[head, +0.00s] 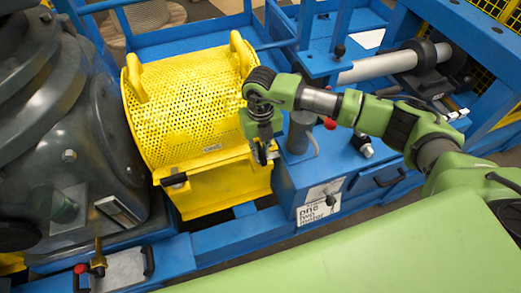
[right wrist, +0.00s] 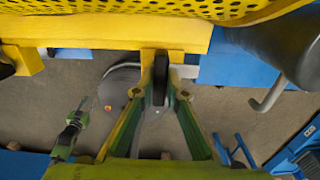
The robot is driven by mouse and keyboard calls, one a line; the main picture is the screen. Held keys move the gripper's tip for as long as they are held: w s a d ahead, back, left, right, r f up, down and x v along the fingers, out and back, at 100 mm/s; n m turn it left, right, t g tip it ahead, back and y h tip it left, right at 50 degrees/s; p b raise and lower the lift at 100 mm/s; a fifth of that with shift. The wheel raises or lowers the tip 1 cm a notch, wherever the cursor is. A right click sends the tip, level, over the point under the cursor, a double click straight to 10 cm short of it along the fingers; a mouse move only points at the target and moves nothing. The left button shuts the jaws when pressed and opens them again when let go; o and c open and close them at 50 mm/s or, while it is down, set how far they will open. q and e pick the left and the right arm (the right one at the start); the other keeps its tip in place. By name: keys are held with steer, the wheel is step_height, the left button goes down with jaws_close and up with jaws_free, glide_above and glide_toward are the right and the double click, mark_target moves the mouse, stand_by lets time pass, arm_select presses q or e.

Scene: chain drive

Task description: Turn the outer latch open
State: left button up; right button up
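The perforated yellow guard (head: 195,95) sits left of my right arm. A black latch handle (head: 173,180) is on its left front edge. The outer latch, at the guard's right front edge, is mostly hidden by my right gripper (head: 264,150) in the head view. In the right wrist view the latch's black handle (right wrist: 160,78) stands upright in front of a yellow tab. The fingers of my right gripper (right wrist: 160,90) lie close on both sides of it and appear shut on it. A green and black arm end, probably my left gripper (right wrist: 80,118), shows small; its fingers are unclear.
A grey cylinder with a bent handle (right wrist: 285,45) stands close right of the latch. The blue frame (head: 225,240) runs below the guard. A large grey gearbox (head: 50,130) fills the left. A red-knobbed lever (head: 80,270) is at lower left.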

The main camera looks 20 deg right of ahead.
mark_target(260, 151)
steer(key=o, duration=0.3)
steer(key=shift+r, duration=0.1)
step_height(260, 151, up, 12)
steer(key=shift+f, duration=0.1)
stand_by(0.4)
stand_by(0.3)
